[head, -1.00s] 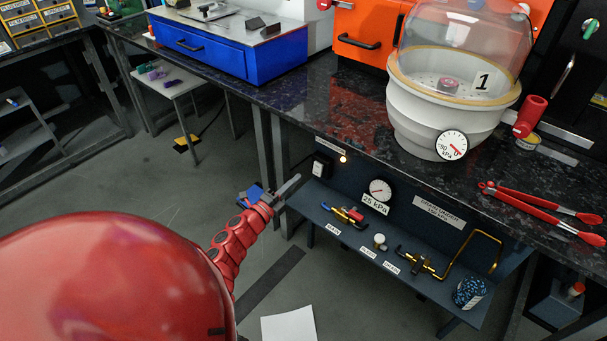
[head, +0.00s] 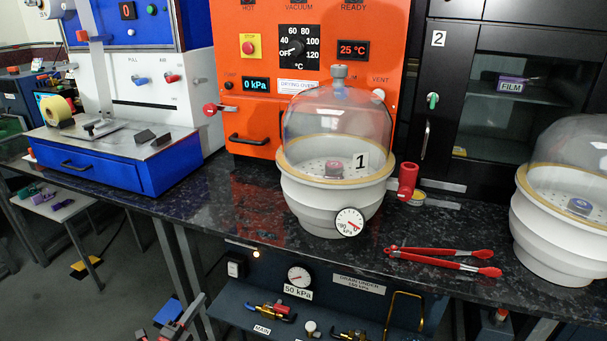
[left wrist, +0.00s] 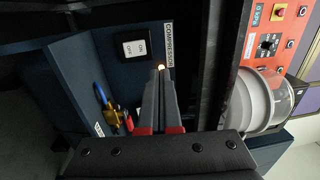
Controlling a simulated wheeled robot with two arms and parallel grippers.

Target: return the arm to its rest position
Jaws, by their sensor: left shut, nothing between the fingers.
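My left gripper (head: 190,308) shows at the bottom edge of the head view, below the bench and left of the vacuum panel. In the left wrist view its two long grey fingers (left wrist: 160,95) lie close together, shut with nothing between them. They point toward the panel near the compressor switch (left wrist: 134,45) and a small lit lamp (left wrist: 161,67). Most of my left arm is outside the head view. My right gripper is not in view.
The panel under the bench carries valves (head: 272,310) and a gauge (head: 299,276) labelled 50 kPa. On the bench (head: 230,215) stand desiccator 1 (head: 325,208), red tongs (head: 440,258) and a second desiccator (head: 550,235). A blue drawer unit (head: 120,165) stands left.

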